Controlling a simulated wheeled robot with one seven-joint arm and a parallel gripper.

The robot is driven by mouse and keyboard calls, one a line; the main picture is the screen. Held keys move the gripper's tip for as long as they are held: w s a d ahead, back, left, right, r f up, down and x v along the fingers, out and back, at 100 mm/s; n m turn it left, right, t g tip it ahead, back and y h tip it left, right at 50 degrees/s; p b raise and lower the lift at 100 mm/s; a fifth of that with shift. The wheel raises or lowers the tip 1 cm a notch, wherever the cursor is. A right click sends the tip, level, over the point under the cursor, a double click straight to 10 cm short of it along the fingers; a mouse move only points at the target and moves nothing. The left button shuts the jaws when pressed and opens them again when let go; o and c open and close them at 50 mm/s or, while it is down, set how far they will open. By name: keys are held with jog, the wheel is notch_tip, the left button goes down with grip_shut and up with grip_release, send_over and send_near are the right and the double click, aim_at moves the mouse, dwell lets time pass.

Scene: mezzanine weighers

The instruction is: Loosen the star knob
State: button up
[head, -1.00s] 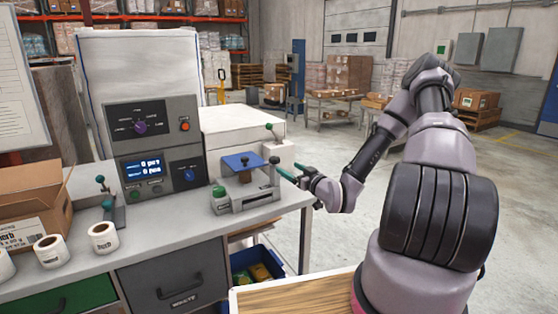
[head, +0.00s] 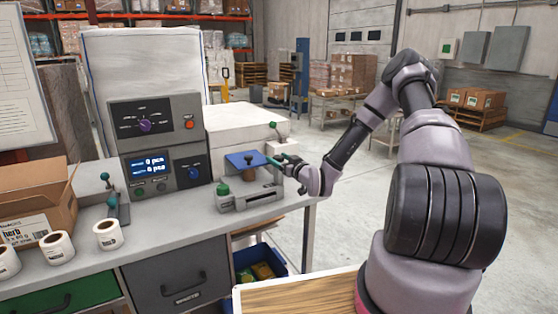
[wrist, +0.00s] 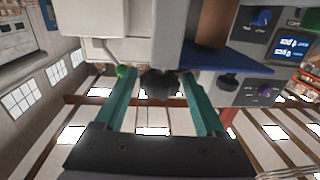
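The star knob (wrist: 159,85), black with a lobed rim, shows in the wrist view below a grey post (wrist: 170,35). It lies between the tips of my gripper's two teal fingers (wrist: 158,92), which are apart with gaps on both sides; I see no clear contact. In the head view my gripper (head: 279,162) is at the right side of the small grey fixture (head: 252,198) with a blue plate (head: 243,160). The star knob is not clearly visible there, hidden by the fingers or too small.
The control box (head: 160,150) is farther left. Open floor lies to the right.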

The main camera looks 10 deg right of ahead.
grip_shut()
jog(key=shift+d+n+y, duration=0.1)
jog(key=shift+n+y, duration=0.2)
jog(key=shift+y, duration=0.1)
jog(key=n+g+y, duration=0.4)
jog(key=y, duration=0.1)
jog(key=shift+w+d+y, duration=0.1)
jog(key=shift+y, duration=0.2)
jog(key=n+g+y, duration=0.2)
jog(key=n+g, duration=0.1)
jog(key=n+g+y, duration=0.2)
jog(key=g, duration=0.2)
jog(key=shift+w+f+n+g, duration=0.1)
jog(key=shift+n+g, duration=0.2)
jog(key=shift+n, duration=0.1)
jog(key=n+g, duration=0.2)
jog(key=g, duration=0.2)
jog(key=n+g, duration=0.3)
jog(key=g, duration=0.1)
jog(key=shift+w+n, duration=0.1)
jog(key=shift+n, duration=0.2)
jog(key=shift+n+g+h, duration=0.55)
jog(key=shift+n+g, duration=0.55)
jog(key=shift+g, duration=0.65)
jog(key=shift+n+g+h, duration=0.55)
jog(key=shift+n+g, duration=0.55)
jog(key=shift+g, duration=0.65)
jog(key=shift+n+g+h, duration=0.5)
jog(key=shift+g, duration=0.2)
